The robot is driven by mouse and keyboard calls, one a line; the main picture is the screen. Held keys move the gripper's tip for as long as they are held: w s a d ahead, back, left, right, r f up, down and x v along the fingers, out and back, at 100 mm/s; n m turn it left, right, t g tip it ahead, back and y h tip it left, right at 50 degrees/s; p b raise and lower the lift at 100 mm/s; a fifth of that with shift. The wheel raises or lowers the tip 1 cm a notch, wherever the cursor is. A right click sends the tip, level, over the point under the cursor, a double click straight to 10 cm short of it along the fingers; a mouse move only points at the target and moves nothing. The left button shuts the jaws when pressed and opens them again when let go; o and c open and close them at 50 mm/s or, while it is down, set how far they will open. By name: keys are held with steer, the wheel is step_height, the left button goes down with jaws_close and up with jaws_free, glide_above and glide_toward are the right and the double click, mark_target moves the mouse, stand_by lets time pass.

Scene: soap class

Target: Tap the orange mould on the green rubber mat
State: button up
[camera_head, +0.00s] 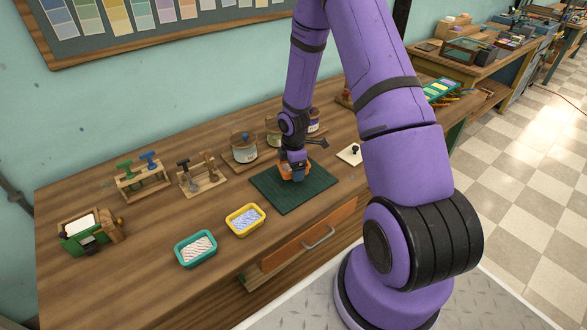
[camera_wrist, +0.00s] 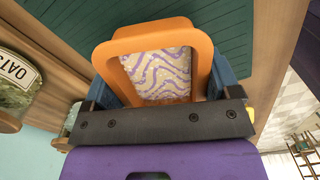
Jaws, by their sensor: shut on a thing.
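The orange mould (camera_wrist: 199,42) is held in my gripper (camera_wrist: 160,92), whose blue-grey fingers close on its two sides in the wrist view. The mould's content is cream with purple wavy streaks. In the head view the orange mould (camera_head: 301,174) is at or just above the green rubber mat (camera_head: 283,201), partly hidden by my gripper (camera_head: 294,170). I cannot tell whether the mould touches the mat. The mat also shows behind the mould in the wrist view (camera_wrist: 80,18).
A yellow mould (camera_head: 232,229) and a teal mould (camera_head: 179,255) stand left of the mat. Jars (camera_head: 244,152) stand behind it, and wooden stamp racks (camera_head: 142,190) stand further left. A small pale board (camera_head: 347,157) lies to the right.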

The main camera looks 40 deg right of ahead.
step_height(320, 180, down, 3)
steer(key=shift+f, duration=0.2)
steer(key=shift+c, duration=0.5)
steer(key=shift+r, duration=0.1)
steer(key=shift+r, duration=1.7)
steer(key=shift+s, duration=0.1)
